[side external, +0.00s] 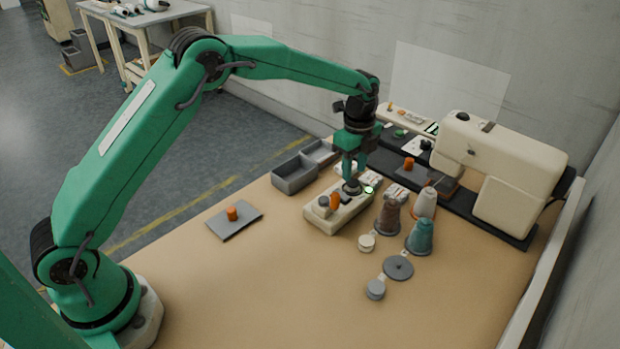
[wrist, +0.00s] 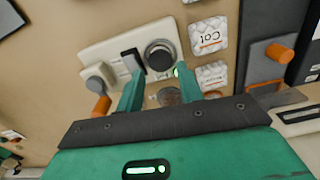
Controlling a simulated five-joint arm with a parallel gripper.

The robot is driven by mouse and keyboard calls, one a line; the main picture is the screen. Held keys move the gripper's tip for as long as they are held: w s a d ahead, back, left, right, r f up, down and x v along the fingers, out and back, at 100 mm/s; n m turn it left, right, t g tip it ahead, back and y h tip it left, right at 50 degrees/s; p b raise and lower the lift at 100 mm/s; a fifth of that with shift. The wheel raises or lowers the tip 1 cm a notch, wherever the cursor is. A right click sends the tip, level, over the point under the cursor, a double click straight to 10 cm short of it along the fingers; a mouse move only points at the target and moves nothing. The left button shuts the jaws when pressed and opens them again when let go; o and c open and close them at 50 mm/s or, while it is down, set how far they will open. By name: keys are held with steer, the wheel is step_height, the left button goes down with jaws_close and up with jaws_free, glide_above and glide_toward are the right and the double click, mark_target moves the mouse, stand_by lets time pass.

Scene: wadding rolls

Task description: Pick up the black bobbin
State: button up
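The black bobbin (wrist: 159,55) is a dark round spool sitting on a cream block (wrist: 100,52). In the side view the bobbin (side external: 351,189) is at the far end of the cream block (side external: 318,218), below my gripper (side external: 353,175). In the wrist view my gripper (wrist: 160,72) has its two green fingers apart. The fingertips are on either side of the bobbin's near edge, with a gap visible between them and the bobbin. I cannot tell how far above the block the fingertips are.
Brown (side external: 388,216) and teal (side external: 419,238) thread cones stand to the right. A sewing machine (side external: 500,170) is behind. A grey bin (side external: 294,176) stands left.

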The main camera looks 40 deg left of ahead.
mark_target(353, 182)
steer(key=shift+f, duration=1.95)
steer(key=shift+c, duration=0.5)
steer(key=c, duration=0.5)
